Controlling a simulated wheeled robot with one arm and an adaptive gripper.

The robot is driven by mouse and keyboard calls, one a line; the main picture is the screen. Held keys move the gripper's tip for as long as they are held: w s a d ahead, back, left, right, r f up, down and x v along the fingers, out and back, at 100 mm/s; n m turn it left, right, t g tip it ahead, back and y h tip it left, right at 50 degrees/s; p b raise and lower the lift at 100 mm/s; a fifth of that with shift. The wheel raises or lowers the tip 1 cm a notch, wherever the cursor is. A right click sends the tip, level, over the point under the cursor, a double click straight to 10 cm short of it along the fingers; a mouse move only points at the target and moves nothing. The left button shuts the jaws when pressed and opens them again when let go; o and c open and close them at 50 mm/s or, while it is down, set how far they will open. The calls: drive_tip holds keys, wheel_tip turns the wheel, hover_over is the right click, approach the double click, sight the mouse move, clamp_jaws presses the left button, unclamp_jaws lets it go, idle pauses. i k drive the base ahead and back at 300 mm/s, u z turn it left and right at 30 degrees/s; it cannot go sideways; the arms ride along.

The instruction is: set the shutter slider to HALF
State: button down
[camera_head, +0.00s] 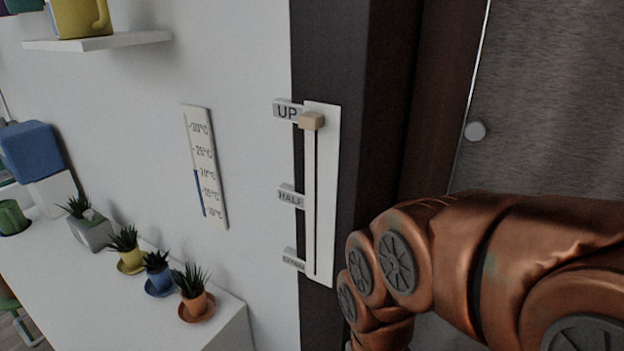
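The shutter slider is a white vertical plate (328,190) with a dark slot, mounted on the dark frame beside the wall. Its beige knob (312,121) is at the top of the slot, level with the UP label (287,110). The HALF label (290,197) is midway down, and a lower label (294,261), too small to read surely, is near the bottom. My copper-coloured arm is at the lower right, in front of the dark frame and to the right of the plate. My gripper is not in view; nothing touches the knob.
A thermometer (205,165) hangs on the wall left of the slider. A white desk (130,300) at lower left bears several small potted plants, the nearest in an orange pot (195,305). A shelf (100,41) with a yellow mug (80,17) is at upper left. Space before the slider looks clear.

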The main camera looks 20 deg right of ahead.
sight(311, 121)
drive_tip(key=z, duration=2.4)
drive_tip(key=k, duration=1.3)
drive_tip(key=u, duration=3)
